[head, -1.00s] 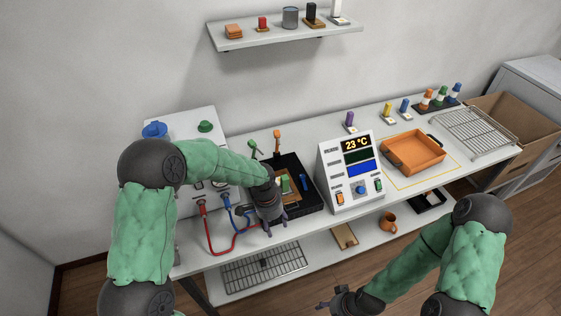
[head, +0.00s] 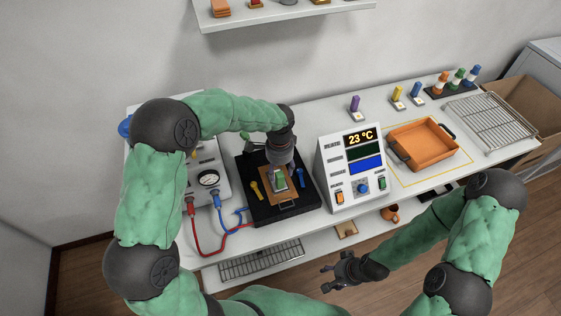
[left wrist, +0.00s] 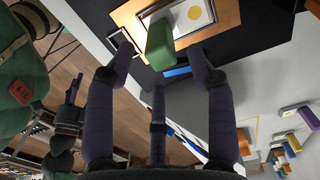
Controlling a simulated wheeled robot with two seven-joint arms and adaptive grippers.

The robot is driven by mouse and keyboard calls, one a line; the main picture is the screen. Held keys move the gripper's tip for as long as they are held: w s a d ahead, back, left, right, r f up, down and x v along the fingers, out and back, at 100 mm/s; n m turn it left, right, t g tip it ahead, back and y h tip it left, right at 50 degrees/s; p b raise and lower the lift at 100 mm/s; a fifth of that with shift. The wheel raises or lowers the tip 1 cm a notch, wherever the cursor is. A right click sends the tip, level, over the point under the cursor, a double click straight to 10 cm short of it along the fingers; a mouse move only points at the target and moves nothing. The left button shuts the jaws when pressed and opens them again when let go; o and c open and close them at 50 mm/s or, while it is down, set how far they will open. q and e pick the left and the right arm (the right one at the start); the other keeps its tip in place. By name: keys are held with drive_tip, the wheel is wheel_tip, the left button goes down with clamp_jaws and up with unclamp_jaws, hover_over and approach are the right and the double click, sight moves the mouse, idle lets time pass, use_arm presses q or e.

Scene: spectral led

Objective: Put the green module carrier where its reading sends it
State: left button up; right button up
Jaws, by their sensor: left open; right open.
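The green module carrier (head: 280,181) sits on an orange-brown plate (head: 268,196) in the black test fixture (head: 250,214). In the left wrist view its green block (left wrist: 158,45) stands beside a pale board with a yellow disc. My left gripper (head: 280,165) hangs just behind and above the carrier. Its fingers (left wrist: 160,65) are open on either side of the green block, and I cannot tell whether they touch it. The meter box (head: 350,172) shows 23 °C above a dark green panel and a lit blue panel. My right gripper (head: 338,270) is open and empty, in front of the bench.
An orange tray (head: 424,146) lies inside a yellow outline, with a wire rack (head: 490,120) and cardboard box (head: 528,121) further right. Purple, yellow and blue markers stand behind. Red and blue leads (head: 215,245) run in front of the gauge box (head: 207,175).

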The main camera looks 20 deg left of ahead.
sight(280, 179)
use_arm(q)
wheel_tip(280, 179, down, 7)
drive_tip(key=shift+b, duration=0.55)
clamp_jaws()
unclamp_jaws()
drive_tip(key=shift+r, duration=0.1)
wheel_tip(280, 179, up, 11)
drive_tip(key=shift+f+p, duration=0.15)
drive_tip(key=shift+p, duration=0.85)
drive_tip(key=shift+f, duration=0.1)
